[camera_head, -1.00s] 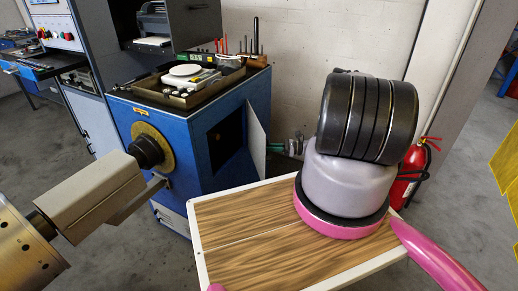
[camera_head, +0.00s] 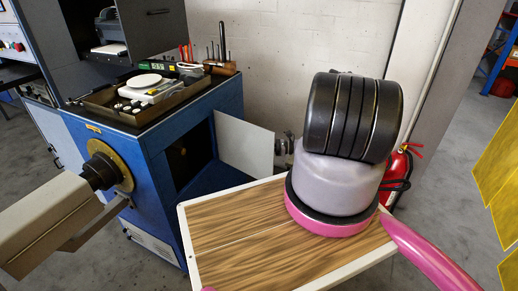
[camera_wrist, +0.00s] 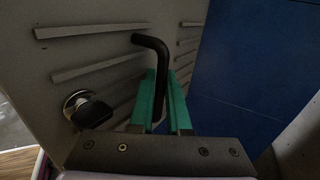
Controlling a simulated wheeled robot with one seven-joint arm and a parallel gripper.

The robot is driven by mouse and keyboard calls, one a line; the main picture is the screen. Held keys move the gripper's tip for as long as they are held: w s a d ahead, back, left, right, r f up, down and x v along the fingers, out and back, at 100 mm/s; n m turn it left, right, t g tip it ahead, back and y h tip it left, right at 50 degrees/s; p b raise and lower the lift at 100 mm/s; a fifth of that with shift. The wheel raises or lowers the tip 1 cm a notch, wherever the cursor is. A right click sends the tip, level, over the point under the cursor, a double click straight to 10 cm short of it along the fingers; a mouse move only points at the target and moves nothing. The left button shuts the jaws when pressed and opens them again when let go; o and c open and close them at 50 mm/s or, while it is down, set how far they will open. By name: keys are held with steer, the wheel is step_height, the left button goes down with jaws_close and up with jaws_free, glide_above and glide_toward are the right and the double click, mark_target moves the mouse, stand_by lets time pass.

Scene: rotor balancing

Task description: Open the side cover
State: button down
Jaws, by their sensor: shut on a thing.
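The side cover (camera_head: 244,145) is a pale panel standing ajar at the right edge of a dark opening (camera_head: 186,152) in the blue machine (camera_head: 150,170). In the wrist view its grey louvred outer face (camera_wrist: 75,30) fills the left, with a black bent handle (camera_wrist: 160,70) and a round metal lock (camera_wrist: 88,108). My gripper (camera_wrist: 168,95) has green fingers and is shut on the handle. In the head view the cover hides the fingers; only a grey part of my arm shows beside its right edge.
A wood-topped table (camera_head: 225,215) with a white rim stands in front of the cover, close below it. A tray (camera_head: 135,100) with a white scale lies on top of the machine. A red fire extinguisher (camera_head: 396,175) stands at the right, by the wall.

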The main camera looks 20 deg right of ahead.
steer(key=shift+w+d, duration=0.1)
steer(key=shift+d, duration=0.05)
steer(key=c, duration=0.9)
jaws_free()
steer(key=v, duration=1)
steer(key=shift+s+d, duration=0.2)
steer(key=shift+d, duration=0.15)
